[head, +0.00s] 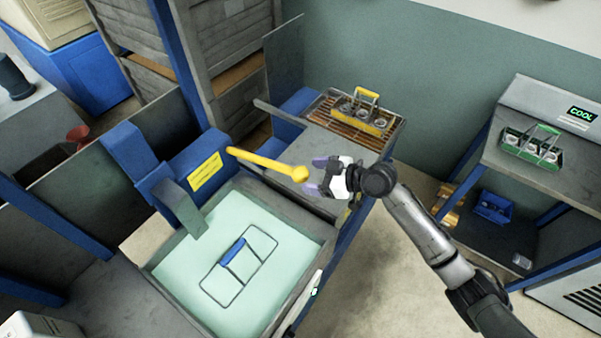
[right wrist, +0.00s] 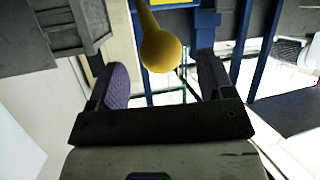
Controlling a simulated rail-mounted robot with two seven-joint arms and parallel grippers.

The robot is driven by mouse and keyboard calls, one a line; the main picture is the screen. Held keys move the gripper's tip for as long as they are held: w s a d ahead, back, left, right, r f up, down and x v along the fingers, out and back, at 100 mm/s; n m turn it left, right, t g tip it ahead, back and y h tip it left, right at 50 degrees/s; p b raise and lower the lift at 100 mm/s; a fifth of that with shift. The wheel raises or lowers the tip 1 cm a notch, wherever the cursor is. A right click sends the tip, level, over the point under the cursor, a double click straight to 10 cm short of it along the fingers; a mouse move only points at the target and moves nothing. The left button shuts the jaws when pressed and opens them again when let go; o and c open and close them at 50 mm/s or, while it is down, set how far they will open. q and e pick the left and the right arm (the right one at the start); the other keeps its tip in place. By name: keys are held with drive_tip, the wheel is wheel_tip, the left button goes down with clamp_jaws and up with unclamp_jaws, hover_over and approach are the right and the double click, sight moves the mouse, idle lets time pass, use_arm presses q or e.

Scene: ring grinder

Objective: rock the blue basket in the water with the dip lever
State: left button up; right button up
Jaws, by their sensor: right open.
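The dip lever (head: 265,162) is a yellow bar with a round knob at its right end. It reaches out from a blue housing above the water tank (head: 170,262). The blue basket (head: 232,252) shows as a dark wire outline with a blue handle, low in the pale green water. My right gripper (head: 314,177) is open, just right of the knob. In the right wrist view the yellow knob (right wrist: 162,52) lies between and beyond the two purple-padded fingers; I see no contact. My left gripper is not in view.
A yellow-handled basket (head: 365,112) stands on a brown rack behind my right gripper. A green-handled basket (head: 532,147) is on the grey shelf at right, below a box with a "COOL" display (head: 581,114).

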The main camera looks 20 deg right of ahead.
sight(301, 175)
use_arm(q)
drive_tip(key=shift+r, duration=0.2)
use_arm(e)
drive_tip(key=shift+x, duration=2.25)
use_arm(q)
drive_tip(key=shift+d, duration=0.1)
use_arm(e)
drive_tip(key=shift+c, duration=0.4)
